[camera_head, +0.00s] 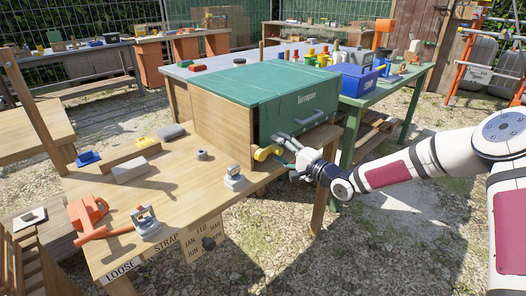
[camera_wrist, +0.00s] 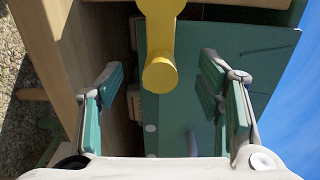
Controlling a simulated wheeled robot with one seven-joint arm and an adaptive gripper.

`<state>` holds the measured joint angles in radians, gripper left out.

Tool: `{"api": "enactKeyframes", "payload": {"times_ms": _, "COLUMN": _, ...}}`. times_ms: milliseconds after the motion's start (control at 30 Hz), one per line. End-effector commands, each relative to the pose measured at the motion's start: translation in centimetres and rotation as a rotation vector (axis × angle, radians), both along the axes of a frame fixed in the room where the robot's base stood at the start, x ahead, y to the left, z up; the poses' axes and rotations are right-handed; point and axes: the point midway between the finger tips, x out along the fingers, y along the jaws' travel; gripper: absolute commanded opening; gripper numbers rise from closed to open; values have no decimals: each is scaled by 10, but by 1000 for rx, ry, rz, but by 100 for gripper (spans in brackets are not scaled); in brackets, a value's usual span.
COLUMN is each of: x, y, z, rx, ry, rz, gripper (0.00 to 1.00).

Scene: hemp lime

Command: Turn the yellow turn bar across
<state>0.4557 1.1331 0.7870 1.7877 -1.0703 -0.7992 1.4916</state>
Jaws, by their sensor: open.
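The yellow turn bar (camera_head: 263,154) sits at the near lower corner of the green-fronted wooden cabinet (camera_head: 222,139). In the wrist view the yellow turn bar (camera_wrist: 160,38) comes down from the top edge and ends in a rounded end between my fingers. My gripper (camera_head: 287,160) is just right of the bar in the head view. In the wrist view my gripper (camera_wrist: 163,82) is open, with a teal-padded finger on each side of the bar and visible gaps to both. It holds nothing. The bar's far part is cut off by the wrist frame.
A grey handle (camera_head: 308,119) is on the green front marked Terrapin. A small grey-and-white device (camera_head: 234,178) stands on the wooden bench (camera_head: 185,190) near the bar. Gravel lies open in front of the cabinet.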

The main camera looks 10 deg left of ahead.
Motion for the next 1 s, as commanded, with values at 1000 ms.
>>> {"api": "enactKeyframes", "payload": {"times_ms": 1000, "x": -31, "y": -40, "z": 1, "rx": 0, "ry": 0, "rz": -1, "gripper": 60}}
